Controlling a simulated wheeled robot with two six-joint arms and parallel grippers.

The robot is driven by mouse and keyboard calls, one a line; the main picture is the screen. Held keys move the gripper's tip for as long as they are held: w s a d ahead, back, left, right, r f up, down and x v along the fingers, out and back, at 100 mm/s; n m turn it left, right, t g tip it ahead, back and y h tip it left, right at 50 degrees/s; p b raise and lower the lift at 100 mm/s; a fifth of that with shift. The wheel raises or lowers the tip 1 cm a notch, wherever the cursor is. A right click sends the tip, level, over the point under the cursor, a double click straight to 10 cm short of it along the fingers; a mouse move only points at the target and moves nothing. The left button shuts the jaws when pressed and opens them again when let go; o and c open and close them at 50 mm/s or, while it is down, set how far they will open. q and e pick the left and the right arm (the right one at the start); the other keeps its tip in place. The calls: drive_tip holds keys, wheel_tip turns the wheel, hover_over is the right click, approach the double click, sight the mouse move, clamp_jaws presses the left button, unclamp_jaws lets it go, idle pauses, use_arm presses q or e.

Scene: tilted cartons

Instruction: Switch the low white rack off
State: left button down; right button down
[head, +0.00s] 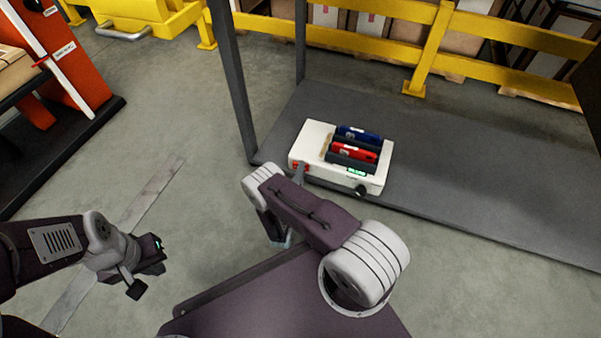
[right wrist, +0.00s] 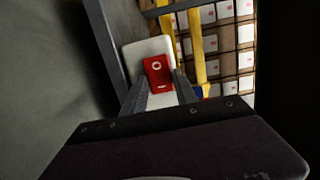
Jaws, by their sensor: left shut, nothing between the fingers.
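The low white rack (head: 312,137) sits on a dark grey shelf, with small red switch parts (head: 296,166) on its front left, a lit green display (head: 356,173) and a black knob (head: 361,190). My right gripper (head: 300,173) is at the rack's front left, mostly hidden behind my own arm. In the right wrist view its two fingers (right wrist: 162,82) are apart, with a red rocker switch (right wrist: 157,72) showing between and beyond their tips. The switch bears a white circle. I cannot tell whether the fingers touch it. My left gripper (head: 146,272) is shut and empty, away from the rack.
A dark grey post (head: 234,85) rises left of the rack. A yellow rail (head: 380,52) runs behind. An orange stand (head: 75,60) is at the far left. The shelf right of the rack is clear.

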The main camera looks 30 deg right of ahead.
drive_tip(key=shift+w+a+m+g+h, duration=0.2)
drive_tip(key=shift+m+g+h, duration=0.65)
drive_tip(key=shift+g, duration=0.2)
drive_tip(key=shift+w+a+m+g+h, duration=0.15)
drive_tip(key=shift+m+g+h, duration=0.7)
drive_tip(key=shift+g, duration=0.2)
drive_tip(key=c, duration=1)
unclamp_jaws()
drive_tip(key=shift+o, duration=0.2)
drive_tip(key=p+v, duration=0.3)
drive_tip(key=v, duration=0.6)
